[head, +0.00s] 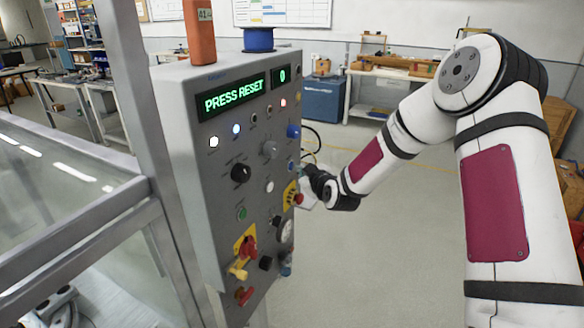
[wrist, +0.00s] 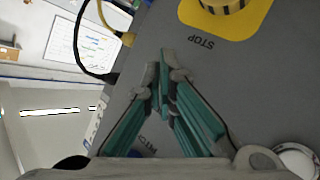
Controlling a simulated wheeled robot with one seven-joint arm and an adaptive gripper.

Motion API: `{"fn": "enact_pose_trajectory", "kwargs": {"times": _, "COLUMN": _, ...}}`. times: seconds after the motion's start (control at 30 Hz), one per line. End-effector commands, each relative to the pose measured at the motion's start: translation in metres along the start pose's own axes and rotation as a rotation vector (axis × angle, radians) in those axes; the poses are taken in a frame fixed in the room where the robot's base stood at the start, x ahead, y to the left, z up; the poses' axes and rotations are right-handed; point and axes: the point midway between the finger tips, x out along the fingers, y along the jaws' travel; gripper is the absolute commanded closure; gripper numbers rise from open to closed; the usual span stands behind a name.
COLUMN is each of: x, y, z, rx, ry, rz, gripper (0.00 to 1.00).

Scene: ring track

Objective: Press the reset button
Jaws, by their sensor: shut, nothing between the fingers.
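The grey control panel (head: 222,165) has a green display (head: 235,95) reading "PRESS RESET" and a smaller one showing 0. It carries several buttons and knobs, including a blue knob or button (head: 293,131), a white one (head: 270,186) and a green one (head: 241,213). Their labels are too small to read, so I cannot tell which is reset. My gripper (head: 304,196) is at the panel's right side, partly hidden by my wrist. In the wrist view my gripper (wrist: 160,75) is shut and empty, its tips in front of the panel face (wrist: 215,90). Contact cannot be told.
A yellow STOP plate (wrist: 250,22) is near the fingertips; a yellow plate (head: 289,190) with a red button is beside my gripper in the head view. A red-and-yellow switch (head: 243,255) sits low on the panel. Cables (wrist: 82,45) hang close by. A metal frame (head: 145,120) stands left.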

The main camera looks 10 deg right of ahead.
Motion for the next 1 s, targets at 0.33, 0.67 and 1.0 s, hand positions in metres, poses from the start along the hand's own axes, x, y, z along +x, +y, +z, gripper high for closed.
{"fn": "enact_pose_trajectory", "kwargs": {"times": 0.33, "x": 0.0025, "y": -0.0019, "z": -0.0016, "rx": 0.000, "ry": 0.000, "rz": 0.000, "gripper": 1.00}}
{"fn": "enact_pose_trajectory", "kwargs": {"times": 0.67, "x": 0.0051, "y": -0.0041, "z": -0.0037, "rx": 0.000, "ry": 0.000, "rz": -0.001, "gripper": 1.00}}
{"fn": "enact_pose_trajectory", "kwargs": {"times": 1.0, "x": 0.0059, "y": -0.0046, "z": -0.0046, "rx": 0.000, "ry": 0.001, "rz": -0.001, "gripper": 1.00}}
